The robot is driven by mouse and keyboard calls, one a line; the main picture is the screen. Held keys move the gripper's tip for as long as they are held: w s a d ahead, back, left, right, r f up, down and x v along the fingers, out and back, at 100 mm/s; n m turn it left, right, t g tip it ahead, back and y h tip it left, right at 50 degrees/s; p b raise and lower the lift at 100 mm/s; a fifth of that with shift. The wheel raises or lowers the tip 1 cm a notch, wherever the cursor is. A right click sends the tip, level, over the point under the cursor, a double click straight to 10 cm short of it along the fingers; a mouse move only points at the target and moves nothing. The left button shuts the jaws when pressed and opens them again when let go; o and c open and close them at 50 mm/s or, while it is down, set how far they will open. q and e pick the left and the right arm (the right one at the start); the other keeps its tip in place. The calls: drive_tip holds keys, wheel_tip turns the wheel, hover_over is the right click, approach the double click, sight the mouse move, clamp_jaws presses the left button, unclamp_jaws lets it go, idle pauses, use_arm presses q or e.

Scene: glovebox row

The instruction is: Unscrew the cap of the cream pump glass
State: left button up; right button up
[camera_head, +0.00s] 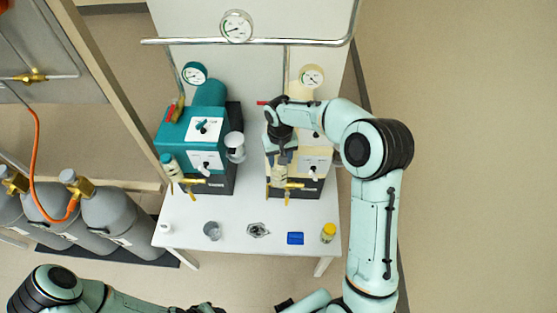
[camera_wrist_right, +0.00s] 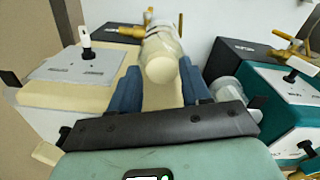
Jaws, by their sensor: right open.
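The cream pump (camera_head: 313,158) stands at the right of the white table. Its glass (camera_head: 279,174) is upright at the pump's front left, above a brass fitting. In the right wrist view the glass (camera_wrist_right: 163,42) ends in a round cream cap (camera_wrist_right: 160,70). My right gripper (camera_head: 281,157) is above the glass, pointing down. Its blue fingers (camera_wrist_right: 160,88) are open, one on each side of the cap, with gaps visible; I cannot tell whether either touches it. My left gripper (camera_head: 205,309) is only partly in view at the bottom edge, and its jaws cannot be made out.
The teal pump (camera_head: 187,133) stands to the left, with a clear jar (camera_head: 235,147) between the pumps. A grey cup (camera_head: 212,231), a small metal part (camera_head: 258,230), a blue block (camera_head: 295,238) and a yellow-capped jar (camera_head: 328,232) lie along the table's front. Gas cylinders (camera_head: 118,217) stand left.

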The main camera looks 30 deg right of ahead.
drive_tip(key=m, duration=0.5)
drive_tip(key=shift+w+a+b, duration=0.1)
drive_tip(key=shift+b, duration=0.25)
drive_tip(key=m, duration=0.5)
drive_tip(key=shift+d+r, duration=0.1)
drive_tip(key=shift+d, duration=0.1)
clamp_jaws()
drive_tip(key=n, duration=0.4)
drive_tip(key=shift+w+a, duration=0.1)
drive_tip(key=shift+a, duration=0.05)
drive_tip(key=n+p, duration=0.1)
drive_tip(key=n, duration=0.4)
drive_tip(key=shift+w+a+r, duration=0.1)
drive_tip(key=n+p, duration=0.1)
drive_tip(key=n, duration=0.3)
drive_tip(key=shift+a+n, duration=0.15)
drive_tip(key=shift+n, duration=0.25)
drive_tip(key=n, duration=0.3)
drive_tip(key=shift+a, duration=0.1)
unclamp_jaws()
use_arm(q)
drive_tip(key=shift+w+r, duration=0.95)
drive_tip(key=shift+r, duration=0.1)
